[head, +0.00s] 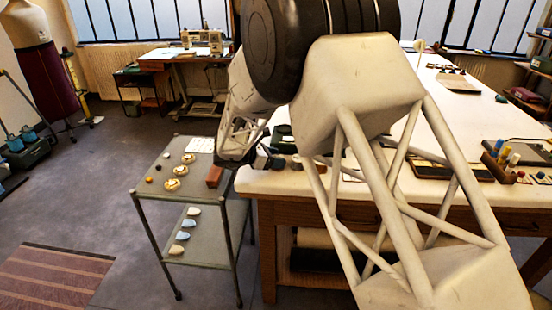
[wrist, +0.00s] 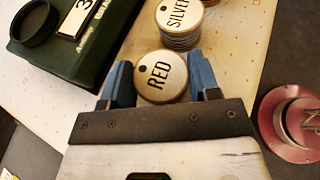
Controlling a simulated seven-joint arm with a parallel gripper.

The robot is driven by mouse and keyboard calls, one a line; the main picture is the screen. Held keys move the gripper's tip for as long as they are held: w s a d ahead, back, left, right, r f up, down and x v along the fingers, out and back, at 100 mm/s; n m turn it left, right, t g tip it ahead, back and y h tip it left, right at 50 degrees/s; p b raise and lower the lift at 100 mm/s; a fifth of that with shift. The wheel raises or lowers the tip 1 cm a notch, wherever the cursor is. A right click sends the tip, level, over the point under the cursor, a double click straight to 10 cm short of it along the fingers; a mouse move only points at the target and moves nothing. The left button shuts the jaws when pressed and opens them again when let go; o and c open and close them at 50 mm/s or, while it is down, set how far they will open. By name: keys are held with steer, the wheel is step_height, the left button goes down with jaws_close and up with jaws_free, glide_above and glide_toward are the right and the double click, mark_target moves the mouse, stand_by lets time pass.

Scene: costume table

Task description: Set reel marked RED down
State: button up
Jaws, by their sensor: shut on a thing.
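The reel marked RED (wrist: 157,78) is a round, pale-topped disc with black lettering and a dark hole. It sits between the blue fingers of my gripper (wrist: 158,88) in the wrist view, and the gripper is shut on it. I cannot tell whether the reel touches the surface below. A reel marked SILVER (wrist: 181,20) stands just beyond it, close to the fingertips. In the head view my gripper (head: 264,160) is at the left end of the long white table (head: 262,182); the RED reel cannot be made out there.
A dark green case (wrist: 70,50) bearing a black ring (wrist: 35,23) lies left of the reels. A pinkish-red flanged piece (wrist: 275,132) is at the right in the wrist view. A grey trolley (head: 155,202) with several small items stands left of the table.

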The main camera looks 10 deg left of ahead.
steer(key=o, duration=0.9)
steer(key=shift+o, duration=0.2)
steer(key=shift+r, duration=0.15)
steer(key=v, duration=1.2)
